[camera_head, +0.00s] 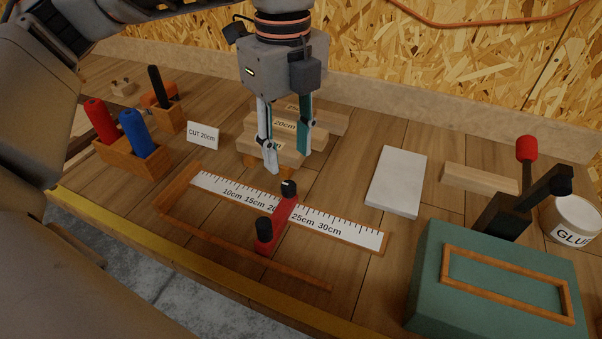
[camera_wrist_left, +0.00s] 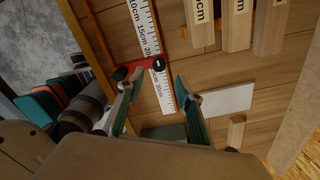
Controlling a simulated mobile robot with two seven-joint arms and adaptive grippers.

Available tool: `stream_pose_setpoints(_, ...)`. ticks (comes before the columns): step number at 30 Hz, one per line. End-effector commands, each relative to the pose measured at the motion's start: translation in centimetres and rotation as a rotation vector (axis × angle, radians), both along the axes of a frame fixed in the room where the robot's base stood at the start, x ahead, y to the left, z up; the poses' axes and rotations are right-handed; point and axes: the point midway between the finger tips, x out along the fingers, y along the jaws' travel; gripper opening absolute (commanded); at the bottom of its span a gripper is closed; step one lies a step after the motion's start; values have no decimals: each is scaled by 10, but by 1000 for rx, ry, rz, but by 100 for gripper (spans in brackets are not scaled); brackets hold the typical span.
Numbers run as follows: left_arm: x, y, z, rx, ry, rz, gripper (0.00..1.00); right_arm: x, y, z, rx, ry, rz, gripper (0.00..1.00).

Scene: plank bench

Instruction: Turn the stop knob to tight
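The red stop (camera_head: 277,222) sits across the white ruler (camera_head: 345,229), just short of the 25cm print. It has two black knobs: one on the ruler with a pale mark on top (camera_head: 288,187), one at the front end (camera_head: 264,231). In the wrist view the stop (camera_wrist_left: 140,67) and the marked knob (camera_wrist_left: 158,64) show just beyond the fingertips. My left gripper (camera_head: 288,162) is open and empty, pointing down above and behind the marked knob, apart from it. The tight or loose marking is too small to read. My right gripper does not show clearly.
A "CUT 20cm" card (camera_head: 202,135) and a wooden holder (camera_head: 130,158) with red and blue handles stand left. Labelled wood blocks (camera_head: 284,124) lie behind the gripper. A pale slab (camera_head: 397,181), a green box (camera_head: 432,270) and a glue tub (camera_head: 571,219) are right.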

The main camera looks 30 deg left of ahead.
Motion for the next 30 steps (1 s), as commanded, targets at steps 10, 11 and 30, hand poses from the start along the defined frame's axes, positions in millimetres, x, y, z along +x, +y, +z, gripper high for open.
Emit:
stream_pose_setpoints(10, -1, -1, -54, -2, 8, -6, 36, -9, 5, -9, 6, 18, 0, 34)
stream_pose_setpoints(11, -1, 0, -58, -1, 8, -5, 36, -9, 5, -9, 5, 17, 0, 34)
stream_pose_setpoints(30, -1, -1, -72, -2, 4, -5, 0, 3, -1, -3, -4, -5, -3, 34)
